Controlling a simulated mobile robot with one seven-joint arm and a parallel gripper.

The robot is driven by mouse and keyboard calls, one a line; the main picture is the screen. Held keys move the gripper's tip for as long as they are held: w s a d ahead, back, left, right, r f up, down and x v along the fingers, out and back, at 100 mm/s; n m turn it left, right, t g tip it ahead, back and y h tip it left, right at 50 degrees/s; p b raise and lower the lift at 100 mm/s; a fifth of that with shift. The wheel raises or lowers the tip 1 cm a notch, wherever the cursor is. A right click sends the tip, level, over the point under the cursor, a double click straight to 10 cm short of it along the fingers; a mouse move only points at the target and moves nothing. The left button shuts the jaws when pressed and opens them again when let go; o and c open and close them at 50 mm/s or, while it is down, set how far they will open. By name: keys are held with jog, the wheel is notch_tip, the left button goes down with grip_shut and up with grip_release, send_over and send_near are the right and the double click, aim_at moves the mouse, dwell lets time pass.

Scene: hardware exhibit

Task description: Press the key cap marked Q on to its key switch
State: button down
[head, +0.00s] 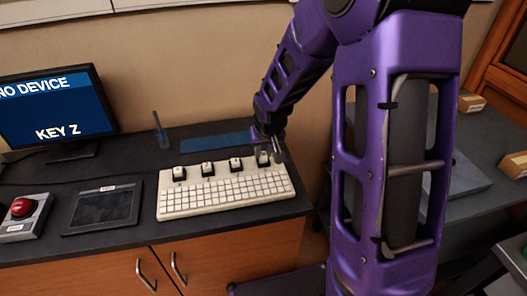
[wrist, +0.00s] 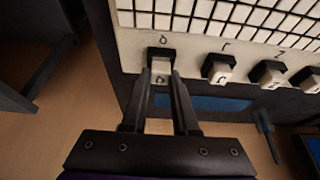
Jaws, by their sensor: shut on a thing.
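The cream keyboard (head: 225,192) lies on the dark desk, with a row of black key switches along its back edge. In the wrist view my gripper (wrist: 161,82) is shut on a small white key cap (wrist: 160,76), one finger on each side. The cap's mark is too blurred to read surely. The cap is at the black end switch (wrist: 161,53), beside a printed mark that looks like Q. I cannot tell whether the cap is fully seated. In the head view my gripper (head: 269,151) is at the right end of the row and partly hides that switch.
Other white-topped switches (head: 208,168) stand close beside. A screen (head: 55,105) reads "NO DEVICE" and "KEY Z". A tablet (head: 103,208) and a red button (head: 22,207) lie to the left. A blue strip (head: 215,142) lies behind the keyboard.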

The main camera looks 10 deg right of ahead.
jog(key=shift+f, duration=0.25)
jog(key=shift+c, duration=0.6)
grip_release()
jog(key=shift+r, duration=0.1)
jog(key=shift+r+p, duration=2.7)
jog(key=shift+r, duration=0.75)
